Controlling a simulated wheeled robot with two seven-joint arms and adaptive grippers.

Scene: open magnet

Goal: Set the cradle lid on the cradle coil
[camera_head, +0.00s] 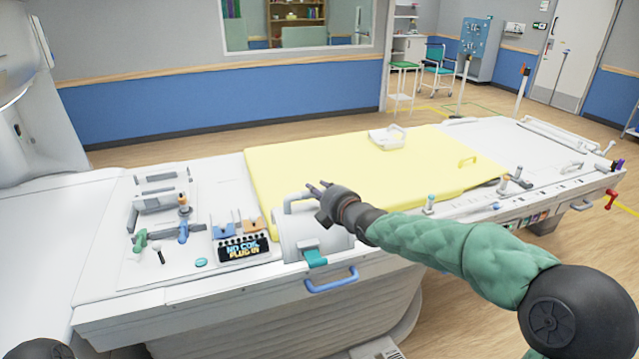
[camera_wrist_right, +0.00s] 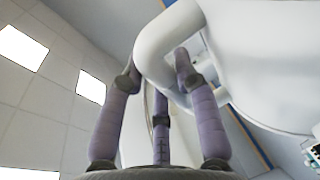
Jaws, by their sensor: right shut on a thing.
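A white curved shell (camera_head: 312,238) with a looped handle (camera_head: 298,199) and a teal tab (camera_head: 316,257) shows at the table's near side; I take it to be the cradle lid. My right gripper (camera_head: 318,190) is shut on its handle. The right wrist view shows the fingers (camera_wrist_right: 160,90) around the white handle (camera_wrist_right: 165,45), with the large white shell (camera_wrist_right: 265,55) beside it. A smaller white piece with an arched handle (camera_head: 385,140) lies on the yellow pad; it may be the cradle coil. Whether the shell touches the table is unclear. My left gripper is not in view.
The yellow pad (camera_head: 285,172) covers the middle of the long white table (camera_head: 225,295). Left are grey fixtures, green and blue handles and a "NO COIL PLUG IN" display (camera_head: 243,249). A blue handle (camera_head: 331,280) is on the near edge. Much of the pad is clear.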

